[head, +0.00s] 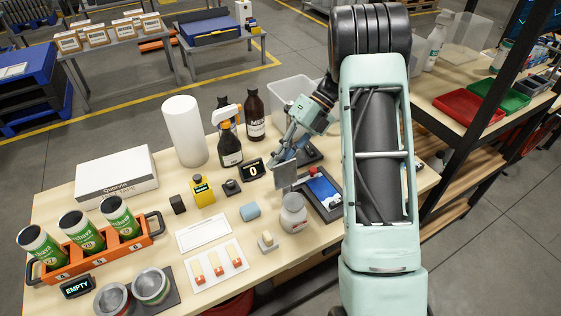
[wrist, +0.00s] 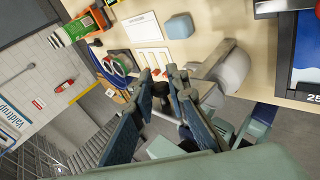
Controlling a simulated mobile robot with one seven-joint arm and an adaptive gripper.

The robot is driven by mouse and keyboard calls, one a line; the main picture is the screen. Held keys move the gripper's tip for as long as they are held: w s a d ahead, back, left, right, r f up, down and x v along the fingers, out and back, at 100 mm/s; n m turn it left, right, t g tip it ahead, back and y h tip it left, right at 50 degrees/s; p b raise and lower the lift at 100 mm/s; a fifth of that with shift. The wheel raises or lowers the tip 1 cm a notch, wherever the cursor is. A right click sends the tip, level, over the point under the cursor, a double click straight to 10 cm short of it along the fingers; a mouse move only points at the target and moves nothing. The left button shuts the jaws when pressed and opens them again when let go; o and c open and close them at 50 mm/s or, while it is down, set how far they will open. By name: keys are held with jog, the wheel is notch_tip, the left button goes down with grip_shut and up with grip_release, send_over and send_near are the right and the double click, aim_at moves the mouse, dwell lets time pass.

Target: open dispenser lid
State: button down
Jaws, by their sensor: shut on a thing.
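The dispenser (head: 293,214) is a round, pale grey metal pot standing on the wooden table, left of my arm. In the wrist view the dispenser (wrist: 232,70) lies just right of the fingers, with a grey lid part (wrist: 207,92) beside the right finger. The fingers hide the exact contact and how far the lid is raised.
Tall bottles (head: 254,115) and a white roll (head: 185,132) stand behind.

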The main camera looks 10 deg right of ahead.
dwell(0.4)
jog(key=c, duration=1.9)
grip_release()
jog(key=v, duration=1.2)
jog(key=shift+w+a, duration=0.1)
jog(key=shift+w, duration=0.05)
